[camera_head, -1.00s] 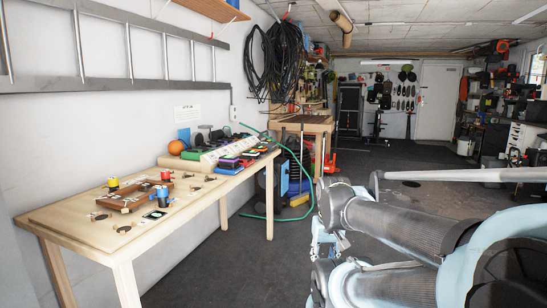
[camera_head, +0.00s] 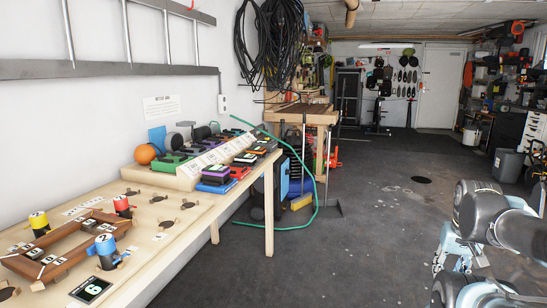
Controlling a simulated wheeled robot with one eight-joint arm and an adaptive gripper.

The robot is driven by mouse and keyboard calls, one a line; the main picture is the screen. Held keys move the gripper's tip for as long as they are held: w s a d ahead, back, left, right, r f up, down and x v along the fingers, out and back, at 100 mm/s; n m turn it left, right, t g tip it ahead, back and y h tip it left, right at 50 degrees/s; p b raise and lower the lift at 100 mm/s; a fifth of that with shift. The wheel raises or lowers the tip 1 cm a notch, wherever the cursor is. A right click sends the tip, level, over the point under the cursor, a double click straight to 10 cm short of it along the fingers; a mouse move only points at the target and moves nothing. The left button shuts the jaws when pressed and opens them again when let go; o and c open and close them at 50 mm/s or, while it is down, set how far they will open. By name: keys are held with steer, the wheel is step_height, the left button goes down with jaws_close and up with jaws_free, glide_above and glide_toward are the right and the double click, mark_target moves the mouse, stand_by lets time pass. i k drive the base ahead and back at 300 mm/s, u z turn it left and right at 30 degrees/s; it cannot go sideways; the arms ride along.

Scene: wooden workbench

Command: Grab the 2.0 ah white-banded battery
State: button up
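Several power-tool batteries lie in rows on and around a sloped pale rack (camera_head: 165,175) at the far end of the wooden workbench (camera_head: 200,207). Green ones (camera_head: 172,166) sit at the left of the rack. The labels and bands are too small to read, so I cannot tell which is the 2.0 ah white-banded battery. My arm shows at the lower right, well away from the bench. My gripper cannot be made out clearly there.
On the near bench stand yellow (camera_head: 40,224), red (camera_head: 123,206) and blue (camera_head: 106,250) cylinders, a brown wooden frame (camera_head: 24,268) and a display (camera_head: 91,290). An orange ball (camera_head: 145,153) sits by the rack. A green hose (camera_head: 301,226) lies beyond the bench. The middle floor is clear.

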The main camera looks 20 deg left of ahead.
mark_target(251, 159)
steer(key=u, duration=0.15)
steer(key=i, duration=1.05)
steer(key=u, duration=1)
steer(key=i, duration=0.5)
steer(key=u, duration=0.3)
